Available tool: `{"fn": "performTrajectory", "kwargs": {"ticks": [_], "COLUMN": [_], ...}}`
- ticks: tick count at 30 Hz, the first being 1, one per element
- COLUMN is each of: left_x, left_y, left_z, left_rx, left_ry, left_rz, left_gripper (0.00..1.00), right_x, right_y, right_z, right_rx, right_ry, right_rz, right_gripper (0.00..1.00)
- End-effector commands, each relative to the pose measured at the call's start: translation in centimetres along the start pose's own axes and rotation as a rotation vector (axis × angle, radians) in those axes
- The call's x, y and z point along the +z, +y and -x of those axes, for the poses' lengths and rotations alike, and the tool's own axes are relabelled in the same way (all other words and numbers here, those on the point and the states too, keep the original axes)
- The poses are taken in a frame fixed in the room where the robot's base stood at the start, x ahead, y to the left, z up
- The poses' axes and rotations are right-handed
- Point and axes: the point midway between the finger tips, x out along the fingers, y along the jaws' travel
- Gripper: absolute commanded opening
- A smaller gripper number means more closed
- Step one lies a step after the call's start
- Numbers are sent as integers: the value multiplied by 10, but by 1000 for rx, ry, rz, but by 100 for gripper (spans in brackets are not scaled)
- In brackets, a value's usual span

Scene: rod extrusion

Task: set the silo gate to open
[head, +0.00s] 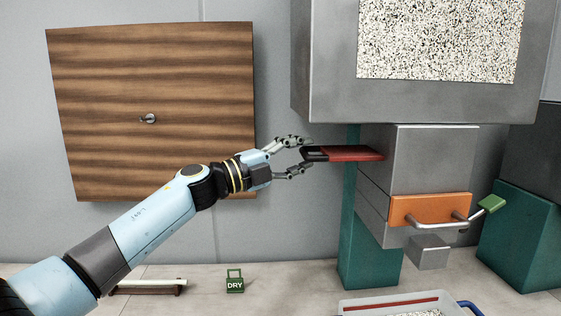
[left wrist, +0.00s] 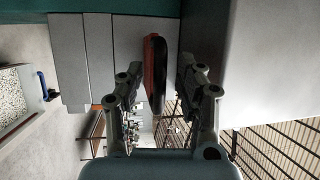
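The silo gate is a red slide plate (head: 350,153) with a black loop handle (head: 314,154). It sticks out to the left from the grey block under the silo (head: 310,85). In the left wrist view the black handle (left wrist: 155,75) stands between my fingers. My left gripper (head: 305,155) is at the handle's left end, one finger above and one below. Its fingers are spread, with a visible gap on at least one side of the handle, so it looks open. Whether either finger touches the handle is not clear. My right gripper is not in view.
Below the gate are an orange panel (head: 420,208) and a metal lever with a green grip (head: 491,204). A clear bin (head: 350,307) stands at the bottom. A green DRY tag (head: 235,283) stands on the bench. A wooden board (head: 150,70) hangs on the left wall.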

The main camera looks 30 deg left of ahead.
Motion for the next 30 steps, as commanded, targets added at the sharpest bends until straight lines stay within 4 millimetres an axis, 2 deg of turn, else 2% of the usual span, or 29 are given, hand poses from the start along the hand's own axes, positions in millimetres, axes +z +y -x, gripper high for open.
{"fn": "performTrajectory", "kwargs": {"ticks": [9, 15, 21, 30], "left_x": [0, 0, 0, 0], "left_y": [3, 2, 1, 1], "left_z": [70, 102, 112, 113], "left_rx": [11, 7, 4, 3], "left_ry": [0, 0, -2, -2], "left_rz": [-1, 0, 1, 1], "left_gripper": [36, 36, 36, 36], "right_x": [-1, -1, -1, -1], "right_y": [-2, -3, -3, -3], "right_z": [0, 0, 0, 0], "right_rx": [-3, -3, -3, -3], "right_ry": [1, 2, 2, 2], "right_rz": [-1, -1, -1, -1], "right_gripper": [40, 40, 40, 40]}}
